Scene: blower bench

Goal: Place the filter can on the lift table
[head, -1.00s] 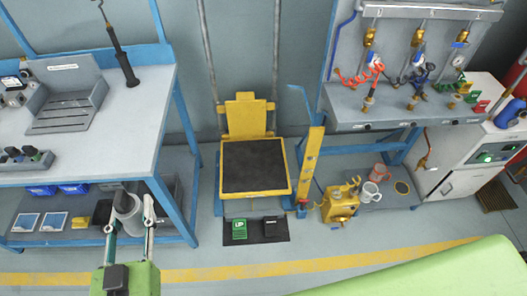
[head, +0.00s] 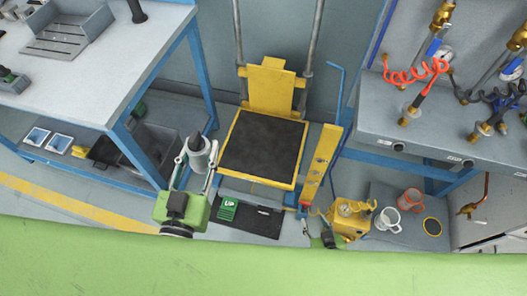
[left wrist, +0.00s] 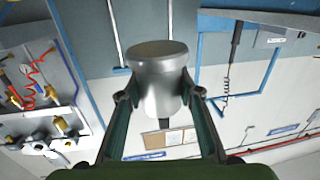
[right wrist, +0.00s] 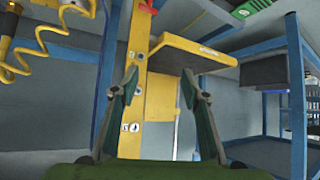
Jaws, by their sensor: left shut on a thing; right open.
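The can also fills the middle of the left wrist view (left wrist: 158,80). The lift table (head: 262,148) has a black top, a yellow frame and a yellow back plate; its top is empty. My right gripper (head: 318,232) is low at the front, right of the lift table, partly hidden. In the right wrist view its fingers (right wrist: 160,90) are apart and empty.
A yellow post (head: 321,165) stands at the lift table's right side. A green UP pedal (head: 228,208) lies on the floor in front. A workbench (head: 95,75) is at left.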

